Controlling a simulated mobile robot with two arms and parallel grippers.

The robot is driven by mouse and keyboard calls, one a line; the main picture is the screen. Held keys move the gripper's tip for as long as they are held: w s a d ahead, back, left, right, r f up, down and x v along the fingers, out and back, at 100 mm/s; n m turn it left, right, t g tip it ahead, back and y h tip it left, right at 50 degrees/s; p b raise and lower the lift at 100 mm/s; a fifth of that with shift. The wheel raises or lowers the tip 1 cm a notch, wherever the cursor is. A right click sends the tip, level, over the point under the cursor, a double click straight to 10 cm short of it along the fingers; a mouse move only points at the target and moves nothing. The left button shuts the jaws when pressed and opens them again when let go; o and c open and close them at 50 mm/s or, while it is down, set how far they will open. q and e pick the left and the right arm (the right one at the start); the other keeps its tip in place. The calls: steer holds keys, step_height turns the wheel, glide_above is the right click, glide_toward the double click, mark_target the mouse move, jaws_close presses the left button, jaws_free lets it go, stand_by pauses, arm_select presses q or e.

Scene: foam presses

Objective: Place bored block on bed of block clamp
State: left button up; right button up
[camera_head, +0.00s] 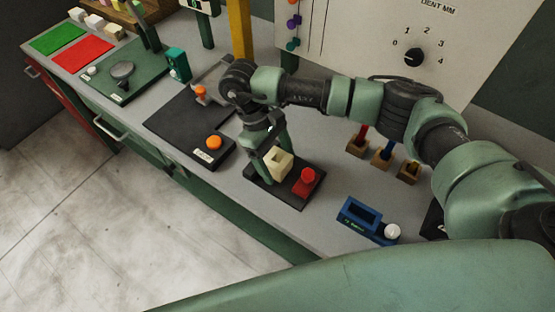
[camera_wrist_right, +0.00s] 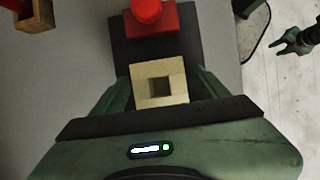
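The bored block (camera_head: 279,163) is cream-coloured with a square hole. In the right wrist view the block (camera_wrist_right: 161,84) sits between the two green fingers of my right gripper (camera_wrist_right: 161,92), which touch its sides. In the head view my right gripper (camera_head: 275,146) points down over the block clamp (camera_head: 289,198), a dark plate with a red jaw and knob (camera_head: 306,182). The block is over the plate, beside the red part; I cannot tell whether it touches the bed. My left gripper (camera_wrist_right: 291,41) shows small at the right wrist view's edge, fingers apart and empty.
A blue device with a white knob (camera_head: 368,222) stands right of the clamp. Small wooden holders with coloured pieces (camera_head: 383,157) are behind it. A black press base with an orange button (camera_head: 190,127) lies to the left. The bench front edge is close to the clamp.

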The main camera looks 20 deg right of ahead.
steer(key=shift+r, duration=0.2)
steer(key=shift+w+r, duration=0.1)
steer(key=shift+r, duration=0.05)
steer(key=b+v, duration=0.3)
steer(key=v, duration=0.8)
steer(key=shift+r, duration=0.3)
steer(key=shift+a, duration=0.1)
